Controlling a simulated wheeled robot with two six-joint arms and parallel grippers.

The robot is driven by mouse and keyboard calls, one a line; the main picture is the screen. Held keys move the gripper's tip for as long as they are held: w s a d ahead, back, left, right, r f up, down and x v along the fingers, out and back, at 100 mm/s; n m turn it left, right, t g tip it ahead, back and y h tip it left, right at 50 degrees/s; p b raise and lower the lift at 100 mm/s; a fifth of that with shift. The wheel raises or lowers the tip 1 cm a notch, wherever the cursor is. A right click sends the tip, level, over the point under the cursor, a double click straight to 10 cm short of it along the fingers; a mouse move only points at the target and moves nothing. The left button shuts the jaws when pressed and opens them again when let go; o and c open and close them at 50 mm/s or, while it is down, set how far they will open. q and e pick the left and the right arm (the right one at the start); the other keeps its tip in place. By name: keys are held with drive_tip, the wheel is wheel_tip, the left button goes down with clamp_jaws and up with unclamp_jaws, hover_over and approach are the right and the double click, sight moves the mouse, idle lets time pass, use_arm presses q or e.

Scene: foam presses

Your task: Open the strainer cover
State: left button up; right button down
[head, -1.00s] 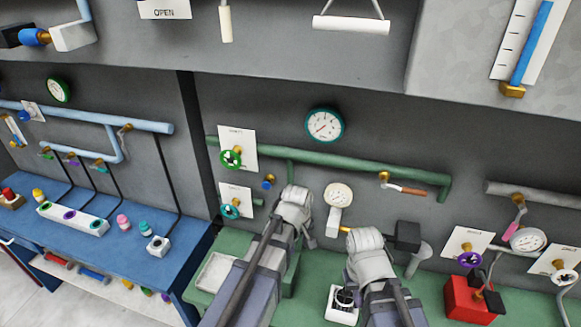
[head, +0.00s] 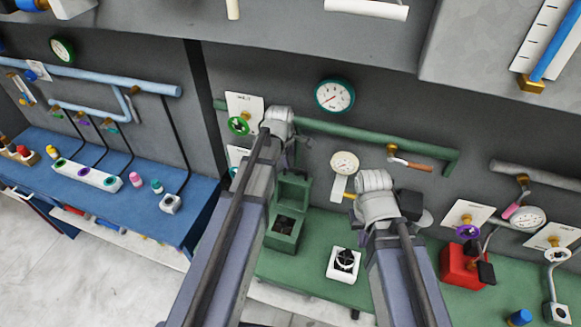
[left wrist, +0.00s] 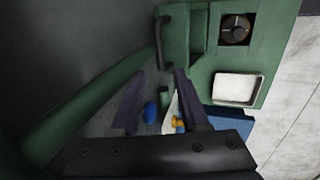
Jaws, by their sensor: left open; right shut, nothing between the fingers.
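The strainer is a green box (head: 283,240) on the green bench. Its green cover (head: 294,188) stands raised at the back, so the dark opening shows. In the left wrist view the strainer opening (left wrist: 236,30) shows a round dark part inside, and the raised cover (left wrist: 184,32) carries a black handle (left wrist: 162,42). My left gripper (head: 300,148) is open above and behind the cover; in the left wrist view its fingertips (left wrist: 157,85) are close to the handle's lower end. I cannot tell whether they touch. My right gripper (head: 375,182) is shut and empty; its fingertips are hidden.
A white block with a black knob (head: 343,264) stands right of the strainer. A white tray (left wrist: 237,88) lies beside the strainer. A green pipe (head: 350,138) runs along the wall behind. A red box (head: 458,266) stands further right.

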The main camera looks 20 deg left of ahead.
use_arm(q)
drive_tip(key=b, duration=0.5)
hover_over(290, 176)
wheel_tip(290, 176, down, 6)
drive_tip(key=shift+w+d+r, duration=0.1)
drive_tip(key=shift+r, duration=0.05)
clamp_jaws()
idle(1.0)
